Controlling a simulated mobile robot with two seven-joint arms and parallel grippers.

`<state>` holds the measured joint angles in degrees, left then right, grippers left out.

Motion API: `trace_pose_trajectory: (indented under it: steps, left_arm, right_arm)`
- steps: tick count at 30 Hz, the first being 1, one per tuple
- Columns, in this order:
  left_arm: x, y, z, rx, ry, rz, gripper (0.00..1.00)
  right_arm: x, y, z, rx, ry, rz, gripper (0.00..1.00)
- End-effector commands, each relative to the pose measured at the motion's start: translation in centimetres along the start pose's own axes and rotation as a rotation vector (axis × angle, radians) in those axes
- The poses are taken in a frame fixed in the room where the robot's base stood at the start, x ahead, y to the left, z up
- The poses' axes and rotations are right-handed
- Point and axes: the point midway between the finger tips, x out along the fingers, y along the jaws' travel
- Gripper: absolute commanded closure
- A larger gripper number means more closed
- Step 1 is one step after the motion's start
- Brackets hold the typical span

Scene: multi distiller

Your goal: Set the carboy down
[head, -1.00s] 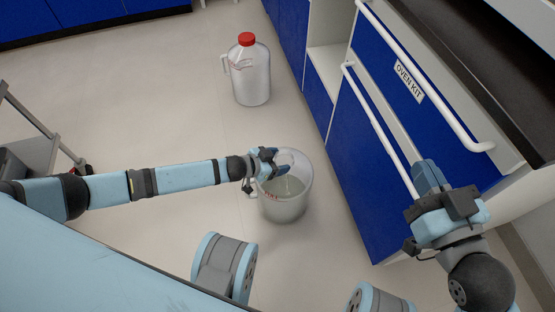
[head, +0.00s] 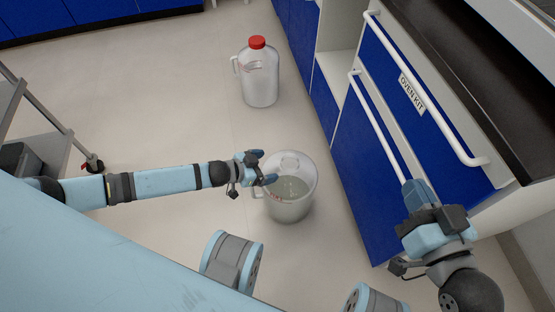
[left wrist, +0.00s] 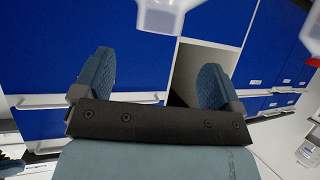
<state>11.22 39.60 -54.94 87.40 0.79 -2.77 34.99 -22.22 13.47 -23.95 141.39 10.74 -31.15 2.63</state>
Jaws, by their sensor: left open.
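A translucent carboy (head: 290,205) with clear liquid and no cap showing stands upright on the floor in the middle of the head view. Red marking shows on its left side. My left gripper (head: 264,167) is at its upper left edge. One finger overlaps the rim in the picture; I cannot tell if it touches. In the left wrist view the left gripper (left wrist: 153,78) has its fingers wide apart with nothing between them. A second carboy (head: 260,83) with a red cap stands upright farther back. My right gripper (head: 417,194) is at the lower right, its fingers overlapping in view.
Blue cabinets with white bar handles (head: 430,95) and an "OVEN KIT" label (head: 411,92) stand along the right, close to my right gripper. A grey cart (head: 50,150) stands at the left. The floor (head: 150,100) between the cart and the carboys is clear.

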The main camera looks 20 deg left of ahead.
Motion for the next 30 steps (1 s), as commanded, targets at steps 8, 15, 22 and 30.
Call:
trace_pose_trajectory:
  steps: [8,15,22,30]
  left_arm:
    - [-3.9,0.0,-0.1,0.0,-0.001,0.0,0.09]
    - [-4.3,0.0,0.0,0.001,0.0,0.0,0.09]
    - [-4.2,0.0,0.0,0.001,0.0,0.0,0.09]
    - [-4.2,0.0,0.0,0.001,0.0,0.0,0.09]
  right_arm:
    - [-0.3,-0.6,-0.9,0.045,0.026,0.01,1.0]
    - [-0.3,-0.6,-1.1,0.042,0.038,0.011,1.0]
    - [-0.3,-0.6,-1.1,0.04,0.037,0.01,1.0]
    - [-0.3,-0.6,-1.4,0.038,0.044,0.009,1.0]
